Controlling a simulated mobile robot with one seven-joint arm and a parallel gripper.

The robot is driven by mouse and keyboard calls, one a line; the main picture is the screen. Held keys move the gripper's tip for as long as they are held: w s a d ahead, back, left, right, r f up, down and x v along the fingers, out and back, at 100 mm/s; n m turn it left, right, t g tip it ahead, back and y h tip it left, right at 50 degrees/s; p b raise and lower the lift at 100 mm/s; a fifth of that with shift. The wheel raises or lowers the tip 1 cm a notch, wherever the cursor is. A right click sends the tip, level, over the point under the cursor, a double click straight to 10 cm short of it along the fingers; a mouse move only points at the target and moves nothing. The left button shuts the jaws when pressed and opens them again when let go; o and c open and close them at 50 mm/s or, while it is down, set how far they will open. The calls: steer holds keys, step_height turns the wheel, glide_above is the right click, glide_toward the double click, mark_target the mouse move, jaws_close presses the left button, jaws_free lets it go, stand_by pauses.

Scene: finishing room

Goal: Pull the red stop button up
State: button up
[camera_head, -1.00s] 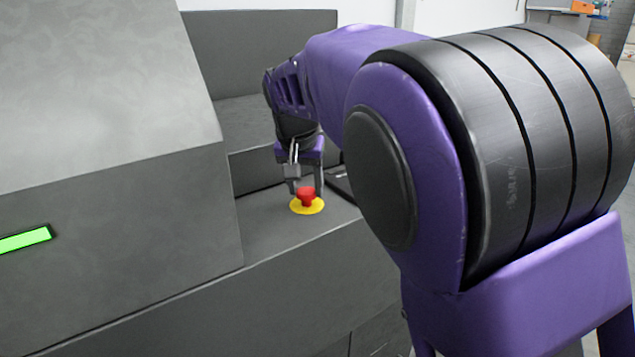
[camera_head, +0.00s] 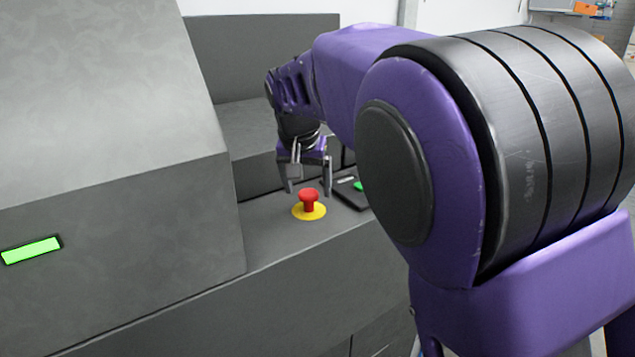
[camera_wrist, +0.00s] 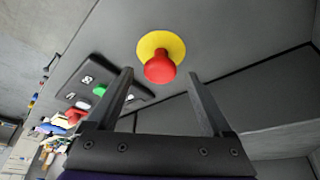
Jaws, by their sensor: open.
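The red stop button (camera_head: 308,196) stands upright on its stem above a yellow disc (camera_head: 312,216) on the grey machine ledge. A length of red stem shows under its cap. My gripper (camera_head: 308,190) is open and empty, above and just behind the button. In the wrist view, the red button (camera_wrist: 159,68) and yellow disc (camera_wrist: 152,45) lie beyond the fingertips, roughly between their lines. My two fingers (camera_wrist: 161,85) are spread wide apart, and neither touches the button.
A black panel (camera_wrist: 84,82) with a green button (camera_wrist: 99,90) and other controls lies beside the stop button. The sloped grey housing (camera_head: 130,200) with a lit green strip (camera_head: 31,250) rises at the left.

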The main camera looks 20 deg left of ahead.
steer(key=shift+r, duration=0.1)
steer(key=p+v, duration=0.2)
steer(key=v, duration=1.5)
steer(key=shift+p, duration=0.35)
steer(key=shift+r, duration=0.15)
